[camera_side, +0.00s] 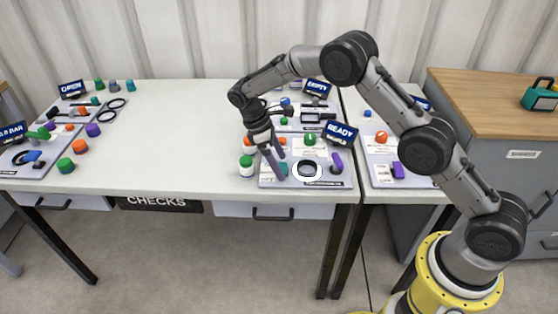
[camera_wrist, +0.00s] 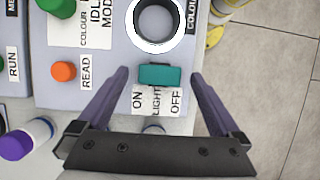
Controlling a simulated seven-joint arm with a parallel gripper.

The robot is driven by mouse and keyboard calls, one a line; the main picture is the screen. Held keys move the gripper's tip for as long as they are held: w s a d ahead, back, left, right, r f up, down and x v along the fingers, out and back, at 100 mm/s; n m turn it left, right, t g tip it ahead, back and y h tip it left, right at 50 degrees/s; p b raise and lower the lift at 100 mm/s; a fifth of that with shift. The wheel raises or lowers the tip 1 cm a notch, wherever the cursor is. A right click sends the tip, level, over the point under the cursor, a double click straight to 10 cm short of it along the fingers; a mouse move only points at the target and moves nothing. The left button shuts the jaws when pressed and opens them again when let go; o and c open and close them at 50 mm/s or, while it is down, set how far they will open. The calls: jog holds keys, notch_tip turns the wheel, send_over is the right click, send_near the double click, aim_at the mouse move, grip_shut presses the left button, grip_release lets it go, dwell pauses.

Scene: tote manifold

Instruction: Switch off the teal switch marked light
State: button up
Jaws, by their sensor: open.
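The teal switch (camera_wrist: 160,75) sits on a grey panel (camera_wrist: 105,88) in the wrist view. Below it are white labels reading ON at left, LIGHT (camera_wrist: 157,101) in the middle and OFF at right. I cannot tell which way the switch is set. My gripper (camera_wrist: 159,74) is open, with one purple finger on each side of the switch and visible gaps to it. In the side view my gripper (camera_side: 281,168) reaches down over the panel's front left part, with the teal switch (camera_side: 284,169) partly hidden by the fingers.
A black ring with a white rim (camera_wrist: 156,20) lies just above the switch in the wrist view. An orange button (camera_wrist: 63,71) and a green knob (camera_wrist: 58,6) are to the left. A purple-capped white bottle (camera_wrist: 16,146) stands at lower left. A READY sign (camera_side: 341,134) stands behind the panel.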

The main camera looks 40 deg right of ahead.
jog(key=c, duration=1.4)
jog(key=shift+o, duration=0.2)
jog(key=shift+a, duration=0.1)
jog(key=o, duration=1.4)
jog(key=shift+c, duration=0.2)
jog(key=shift+r, duration=0.15)
jog(key=v, duration=1.3)
jog(key=shift+r, duration=0.3)
